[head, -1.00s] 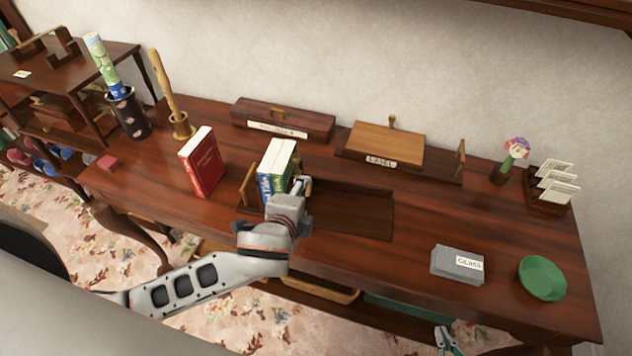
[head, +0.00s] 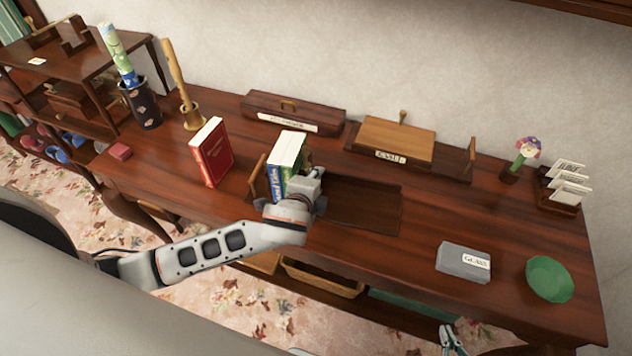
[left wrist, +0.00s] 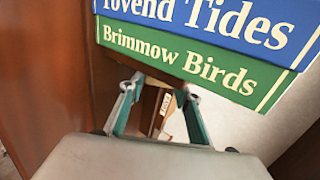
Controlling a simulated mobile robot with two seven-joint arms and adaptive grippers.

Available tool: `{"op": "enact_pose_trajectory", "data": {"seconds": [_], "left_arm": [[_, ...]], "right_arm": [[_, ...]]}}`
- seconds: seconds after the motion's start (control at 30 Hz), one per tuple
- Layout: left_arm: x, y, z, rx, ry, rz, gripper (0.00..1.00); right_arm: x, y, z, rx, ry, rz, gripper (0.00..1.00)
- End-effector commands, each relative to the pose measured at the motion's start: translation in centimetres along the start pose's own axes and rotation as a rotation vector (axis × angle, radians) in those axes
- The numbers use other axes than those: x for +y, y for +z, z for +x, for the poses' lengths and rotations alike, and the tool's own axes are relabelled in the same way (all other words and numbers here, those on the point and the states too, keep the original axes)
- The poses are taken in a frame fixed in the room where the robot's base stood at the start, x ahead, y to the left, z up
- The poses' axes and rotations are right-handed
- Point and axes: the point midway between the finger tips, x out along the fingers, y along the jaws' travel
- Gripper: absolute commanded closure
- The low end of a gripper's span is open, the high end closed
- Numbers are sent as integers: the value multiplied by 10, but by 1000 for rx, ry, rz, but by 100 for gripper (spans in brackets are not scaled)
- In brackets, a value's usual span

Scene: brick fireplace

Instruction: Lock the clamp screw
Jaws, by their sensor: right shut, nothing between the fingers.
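I cannot make out a clamp screw in either view. A book rack (head: 368,209) on the desk holds upright blue and green books (head: 279,177) beside a wooden end piece (head: 257,181). My left gripper (head: 309,184) is at the right side of these books; its fingers are mostly hidden in the head view. In the left wrist view its teal fingers (left wrist: 160,92) are apart, with nothing seen held. The green book (left wrist: 188,63) and blue book (left wrist: 225,22) are just beyond them. My right gripper (head: 451,341) is shut and empty, low at the bottom edge, below the desk front.
A red book (head: 211,153) stands left of the rack. A wooden box (head: 392,138) lies on a second rack behind. A grey box (head: 463,262) and green bowl (head: 549,279) are at the front right. The desk (head: 490,215) is bare between them and the back racks.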

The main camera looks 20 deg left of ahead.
Motion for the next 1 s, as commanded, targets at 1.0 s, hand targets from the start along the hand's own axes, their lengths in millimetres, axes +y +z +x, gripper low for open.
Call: {"op": "enact_pose_trajectory", "data": {"seconds": [1.0], "left_arm": [[-10,-3,2,6,525,-4,89]], "right_arm": [[1,2,0,-3,-1,-4,100]]}}
